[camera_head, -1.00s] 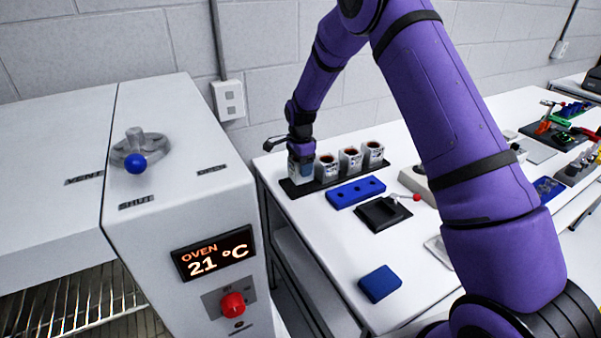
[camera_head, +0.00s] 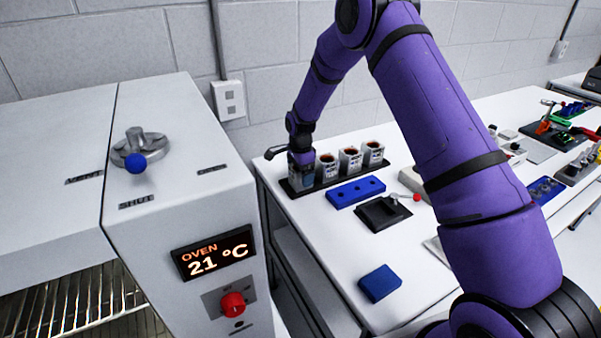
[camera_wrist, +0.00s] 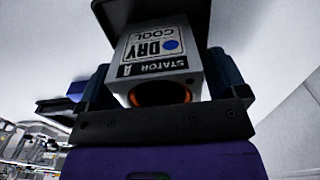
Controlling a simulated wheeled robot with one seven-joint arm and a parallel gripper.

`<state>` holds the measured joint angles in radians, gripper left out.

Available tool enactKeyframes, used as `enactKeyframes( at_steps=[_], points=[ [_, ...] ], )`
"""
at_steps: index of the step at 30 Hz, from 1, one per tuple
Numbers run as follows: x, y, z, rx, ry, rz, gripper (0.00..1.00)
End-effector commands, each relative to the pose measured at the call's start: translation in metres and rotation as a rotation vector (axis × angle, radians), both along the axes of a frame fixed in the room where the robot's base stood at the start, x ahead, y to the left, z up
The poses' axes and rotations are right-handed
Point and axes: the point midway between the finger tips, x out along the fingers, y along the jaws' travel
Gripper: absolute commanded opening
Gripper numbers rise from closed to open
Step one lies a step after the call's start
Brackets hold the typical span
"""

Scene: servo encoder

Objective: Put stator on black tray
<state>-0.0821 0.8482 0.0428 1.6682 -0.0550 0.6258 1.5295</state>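The black tray (camera_head: 328,180) lies along the far left part of the white table. My gripper (camera_head: 301,160) is at its left end, pointing down over a grey stator (camera_head: 302,181). In the wrist view this stator (camera_wrist: 155,60) shows a white "STATOR A, DRY COOL" label and an orange ring at its near end. It sits between the two fingers of my gripper (camera_wrist: 160,85), which look shut against its sides. The tray (camera_wrist: 190,12) shows behind its far end. I cannot tell whether the stator's base touches the tray.
Three more stators (camera_head: 350,160) stand on the tray to the right. A blue block with holes (camera_head: 356,191), a black fixture with a red-knobbed lever (camera_head: 384,213) and a blue box (camera_head: 380,283) lie in front. The grey oven (camera_head: 180,200) stands left. The table's front left is clear.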

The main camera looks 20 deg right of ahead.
Motion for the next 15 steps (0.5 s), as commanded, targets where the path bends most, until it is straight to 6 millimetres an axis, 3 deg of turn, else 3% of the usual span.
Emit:
enactKeyframes(
  at_steps=[8, 15],
  points=[
    [0.0, 0.0, 0.003, 0.0, 0.0, 0.0, 0.91],
    [0.0, 0.0, 0.037, 0.0, -0.003, 0.0, 0.91]
  ],
)
